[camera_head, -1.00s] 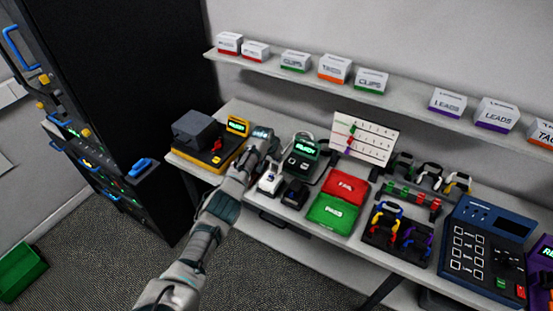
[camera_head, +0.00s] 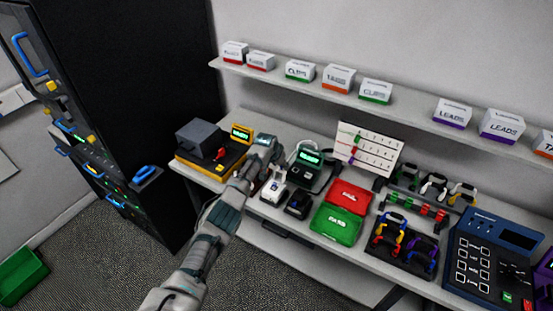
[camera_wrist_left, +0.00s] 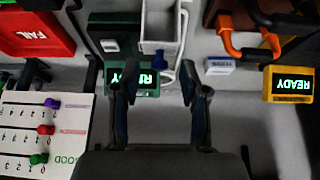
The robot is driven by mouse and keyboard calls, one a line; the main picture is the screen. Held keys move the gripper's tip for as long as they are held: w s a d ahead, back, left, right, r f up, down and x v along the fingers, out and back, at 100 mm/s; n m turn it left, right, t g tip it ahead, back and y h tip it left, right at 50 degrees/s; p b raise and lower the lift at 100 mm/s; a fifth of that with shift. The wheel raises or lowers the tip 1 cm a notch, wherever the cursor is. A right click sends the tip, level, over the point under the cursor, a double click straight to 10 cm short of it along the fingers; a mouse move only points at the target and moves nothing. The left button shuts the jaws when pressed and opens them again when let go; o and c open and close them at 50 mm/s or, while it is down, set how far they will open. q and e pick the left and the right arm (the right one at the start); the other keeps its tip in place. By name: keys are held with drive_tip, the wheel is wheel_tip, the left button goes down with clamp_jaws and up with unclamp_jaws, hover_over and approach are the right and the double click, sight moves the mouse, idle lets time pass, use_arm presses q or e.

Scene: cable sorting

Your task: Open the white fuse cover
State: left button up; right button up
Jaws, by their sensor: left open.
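A white open-topped box (camera_head: 273,189) stands at the bench's front edge, left of a black device. It also shows in the left wrist view (camera_wrist_left: 160,22), with a blue knob (camera_wrist_left: 160,60) beside it. It may be the white fuse cover or its holder; I cannot tell which. My left gripper (camera_head: 270,143) is over the bench behind this box, next to a dark green tester (camera_head: 309,158). In the left wrist view its fingers (camera_wrist_left: 155,88) are apart and empty, with the tester's READY screen partly between them. My right gripper is not in view.
A yellow-and-black station (camera_head: 205,168) stands left of my gripper. A small white block (camera_wrist_left: 220,67) lies between it and the tester. Red (camera_head: 350,195) and green (camera_head: 335,223) trays and a chart board (camera_head: 368,148) are to the right. A dark rack (camera_head: 145,120) stands at the left.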

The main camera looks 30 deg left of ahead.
use_arm(q)
drive_tip(key=v, duration=1)
drive_tip(key=shift+s+r, duration=0.15)
drive_tip(key=shift+r, duration=0.25)
drive_tip(key=shift+a, duration=0.15)
